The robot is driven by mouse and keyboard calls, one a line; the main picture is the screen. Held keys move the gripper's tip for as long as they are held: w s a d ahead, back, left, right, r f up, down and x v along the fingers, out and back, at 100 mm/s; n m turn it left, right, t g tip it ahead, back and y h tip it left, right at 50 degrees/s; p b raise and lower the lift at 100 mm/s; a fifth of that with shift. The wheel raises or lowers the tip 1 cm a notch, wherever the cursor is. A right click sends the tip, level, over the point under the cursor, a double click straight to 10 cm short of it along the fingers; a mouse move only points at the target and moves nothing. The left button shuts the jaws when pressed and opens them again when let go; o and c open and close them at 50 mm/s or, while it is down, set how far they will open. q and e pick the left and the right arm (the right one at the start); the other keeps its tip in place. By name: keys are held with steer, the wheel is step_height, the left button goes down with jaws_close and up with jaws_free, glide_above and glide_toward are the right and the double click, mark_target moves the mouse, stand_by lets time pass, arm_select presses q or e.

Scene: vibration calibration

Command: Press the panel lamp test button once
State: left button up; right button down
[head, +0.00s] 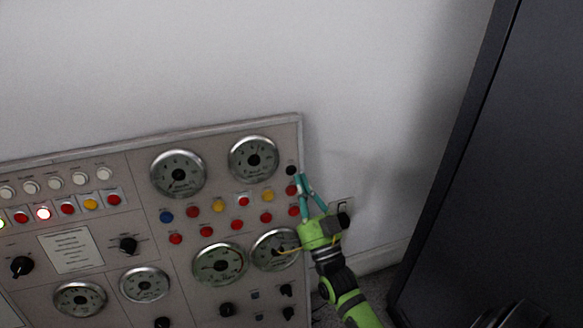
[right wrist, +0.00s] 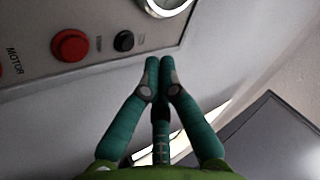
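The control panel (head: 215,140) leans along the wall at the left and centre, with gauges, knobs and coloured buttons. A black button (head: 291,170) sits near its upper right edge, above a red button (head: 291,189). In the right wrist view a black button (right wrist: 124,41) and a red button (right wrist: 69,45) show up close. I cannot read which one is the lamp test button. My right gripper (head: 301,175) is at the panel's right edge; its teal fingertips (right wrist: 160,62) are together and empty, apart from the black button in the wrist view. My left gripper is out of view.
A large dark cabinet (head: 490,170) stands at the right. The white wall (head: 380,80) above is clear. Several round gauges, such as this one (head: 253,158), lie left of the black button.

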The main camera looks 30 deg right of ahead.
steer(key=s, duration=0.1)
steer(key=s+p, duration=0.1)
steer(key=s, duration=0.1)
steer(key=shift+s+a+r, duration=0.1)
steer(key=shift+a+r, duration=0.3)
stand_by(0.5)
